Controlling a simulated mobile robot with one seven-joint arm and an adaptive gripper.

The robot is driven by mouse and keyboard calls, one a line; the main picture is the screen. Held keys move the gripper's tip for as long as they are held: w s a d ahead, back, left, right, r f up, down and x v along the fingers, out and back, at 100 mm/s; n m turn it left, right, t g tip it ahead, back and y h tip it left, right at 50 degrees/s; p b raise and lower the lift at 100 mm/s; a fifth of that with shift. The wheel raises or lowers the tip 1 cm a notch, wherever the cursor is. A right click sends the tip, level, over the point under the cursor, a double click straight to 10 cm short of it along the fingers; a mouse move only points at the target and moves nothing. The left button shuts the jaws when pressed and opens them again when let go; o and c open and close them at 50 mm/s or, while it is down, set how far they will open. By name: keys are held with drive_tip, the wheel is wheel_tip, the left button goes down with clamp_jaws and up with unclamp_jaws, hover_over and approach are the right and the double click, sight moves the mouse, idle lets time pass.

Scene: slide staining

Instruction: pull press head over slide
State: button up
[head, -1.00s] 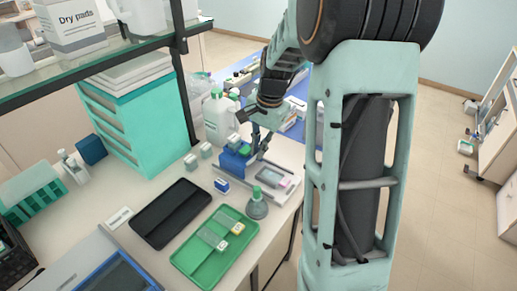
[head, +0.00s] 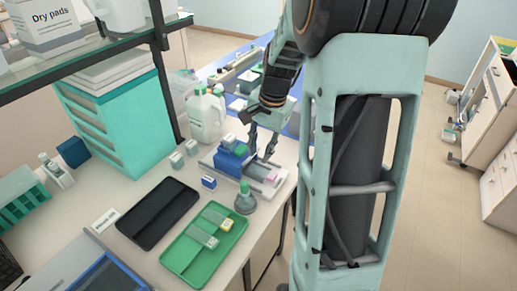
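The press stands near the bench's far right edge, a pale grey base (head: 278,182) with a blue press head (head: 231,162) on its left part. A slide's pink end (head: 271,177) shows on the base, right of the head; the rest of the slide is hard to make out behind the head and fingers. My gripper (head: 262,156) points down at the head's right side. Its two dark fingers are apart, with nothing seen between them. The left finger is close against the head; I cannot tell if it touches.
A green tray (head: 187,257) and black tray (head: 157,213) lie nearer. White jugs (head: 206,116) stand behind, left of my arm.

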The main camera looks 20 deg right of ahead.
wheel_tip(320, 180, up, 12)
drive_tip(key=s+d+p, duration=0.1)
drive_tip(key=p, duration=0.8)
drive_tip(key=shift+s+d, duration=0.15)
drive_tip(key=shift+s, duration=0.25)
idle(0.3)
drive_tip(key=shift+r, duration=0.1)
wheel_tip(320, 180, up, 12)
drive_tip(key=s+d, duration=0.1)
drive_tip(key=shift+s, duration=0.4)
idle(0.4)
